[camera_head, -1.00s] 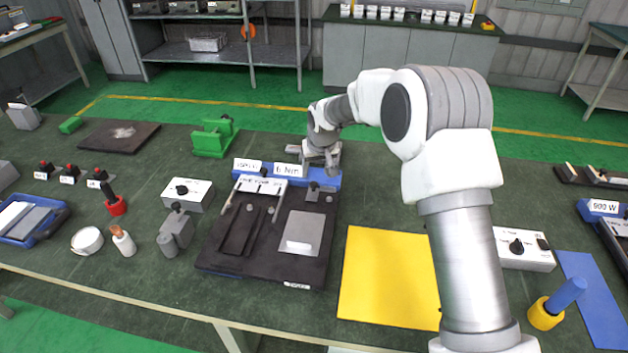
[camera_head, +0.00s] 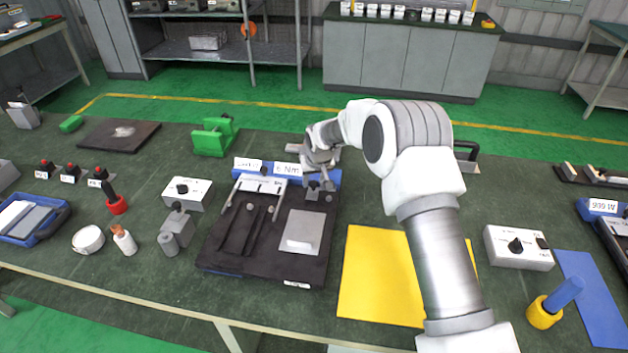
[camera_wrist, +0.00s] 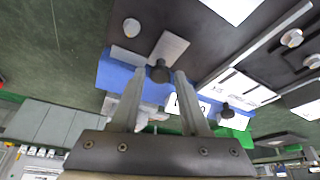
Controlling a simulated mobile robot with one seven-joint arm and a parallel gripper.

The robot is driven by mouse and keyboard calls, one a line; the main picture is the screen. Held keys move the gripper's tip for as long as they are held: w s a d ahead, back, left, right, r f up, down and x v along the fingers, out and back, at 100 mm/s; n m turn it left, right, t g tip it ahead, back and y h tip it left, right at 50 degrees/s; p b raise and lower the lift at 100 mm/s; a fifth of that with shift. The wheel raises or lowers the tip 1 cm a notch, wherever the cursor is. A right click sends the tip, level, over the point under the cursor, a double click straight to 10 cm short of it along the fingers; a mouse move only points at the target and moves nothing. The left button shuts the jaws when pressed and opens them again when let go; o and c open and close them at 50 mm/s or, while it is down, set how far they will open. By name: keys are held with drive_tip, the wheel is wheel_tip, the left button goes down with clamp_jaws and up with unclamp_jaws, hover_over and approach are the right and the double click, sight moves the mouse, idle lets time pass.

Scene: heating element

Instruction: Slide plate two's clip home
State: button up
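Plate two is the black plate (camera_head: 262,268) on the table, with a small white tag (camera_head: 297,284) on its front edge. A blue block (camera_head: 325,178) with white labels lies along its back edge. The clip is a small grey piece (camera_wrist: 170,48) with a dark round knob (camera_wrist: 159,72), at the blue block. My gripper (camera_head: 320,172) is low over the back right of the plate. In the wrist view my gripper (camera_wrist: 160,74) has its fingers apart, one on either side of the knob, with gaps showing. Whether the clip is fully seated cannot be told.
A second dark knob (camera_wrist: 227,111) stands farther along the blue block. A grey pad (camera_head: 300,232) lies on the plate. A white control box (camera_head: 187,194) and grey clamp (camera_head: 177,222) stand left, a yellow sheet (camera_head: 375,285) right. A green bracket (camera_head: 213,137) stands behind.

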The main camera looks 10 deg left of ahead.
clamp_jaws()
idle(1.1)
